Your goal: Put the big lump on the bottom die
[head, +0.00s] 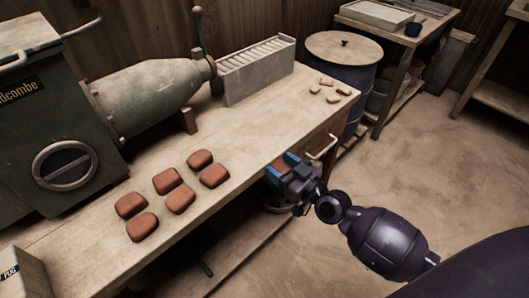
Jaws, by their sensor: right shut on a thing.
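My right gripper (285,165) comes in from the lower right and is at the front edge of the bench. Its blue-tipped fingers are shut on a reddish-brown clay lump (277,171), partly hidden by the fingers. Several big rounded clay lumps, such as one near the front (142,227) and one toward the back (200,158), lie in two rows on the bench to its left. Several much smaller clay pieces (333,99) lie at the bench's far right end. I cannot make out a bottom die. My left gripper is not in view.
The wooden bench (265,125) is clear between the big lumps and small pieces. A green machine with a tapered barrel (152,95) and a slotted grey box (258,75) stand along its back. A lidded blue drum (345,75) stands beyond its right end.

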